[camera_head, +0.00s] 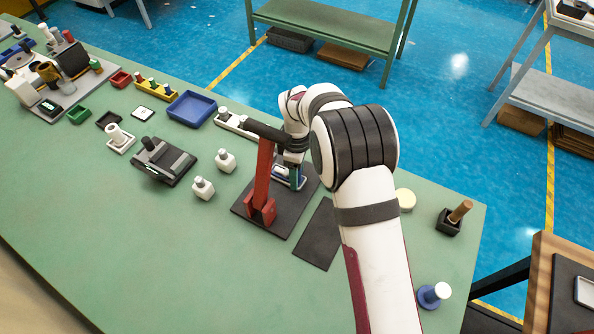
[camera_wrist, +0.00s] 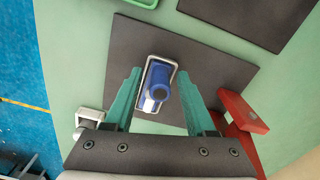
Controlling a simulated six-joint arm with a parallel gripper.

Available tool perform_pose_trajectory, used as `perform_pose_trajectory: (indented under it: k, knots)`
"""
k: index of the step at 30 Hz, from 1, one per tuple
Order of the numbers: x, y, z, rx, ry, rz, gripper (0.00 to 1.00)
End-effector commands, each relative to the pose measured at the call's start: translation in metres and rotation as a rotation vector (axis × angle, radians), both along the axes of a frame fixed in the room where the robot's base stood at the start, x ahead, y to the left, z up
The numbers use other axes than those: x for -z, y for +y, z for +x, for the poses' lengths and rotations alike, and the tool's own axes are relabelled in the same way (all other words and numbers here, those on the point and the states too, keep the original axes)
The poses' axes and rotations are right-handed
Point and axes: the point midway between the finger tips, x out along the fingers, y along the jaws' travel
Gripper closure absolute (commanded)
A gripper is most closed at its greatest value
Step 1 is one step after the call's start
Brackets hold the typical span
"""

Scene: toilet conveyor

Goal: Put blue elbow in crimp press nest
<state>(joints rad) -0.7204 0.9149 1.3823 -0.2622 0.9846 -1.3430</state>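In the wrist view, the blue elbow (camera_wrist: 161,88) sits inside a pale, rectangular metal frame, the nest (camera_wrist: 174,65), on the dark base plate (camera_wrist: 205,62). My gripper (camera_wrist: 158,74) has its two teal fingers on either side of the elbow, with visible gaps on both sides. It is open. The red crimp press (camera_wrist: 242,117) stands just right of the fingers. In the head view, my gripper (camera_head: 294,173) points down at the press base, beside the red press frame (camera_head: 263,180). My arm partly hides the nest there.
A dark mat (camera_head: 320,236) lies in front of the press. White fixtures (camera_head: 203,188) and a dark fixture (camera_head: 163,163) stand to the left. A blue tray (camera_head: 191,108) is farther back. A black block with a wooden peg (camera_head: 452,220) stands at right. The front left of the table is clear.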

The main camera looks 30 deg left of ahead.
Motion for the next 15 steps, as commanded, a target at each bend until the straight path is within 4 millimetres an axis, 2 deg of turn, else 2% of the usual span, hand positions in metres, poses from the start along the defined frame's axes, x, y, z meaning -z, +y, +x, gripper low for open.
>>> perform_pose_trajectory:
  k: [5, 8, 15]
  knots:
    - [-0.006, 0.000, 0.000, 0.000, -0.002, 0.001, 0.44]
    - [-0.028, 0.001, 0.001, -0.001, -0.004, 0.003, 0.44]
    - [-0.095, 0.000, 0.001, -0.001, -0.004, 0.002, 0.44]
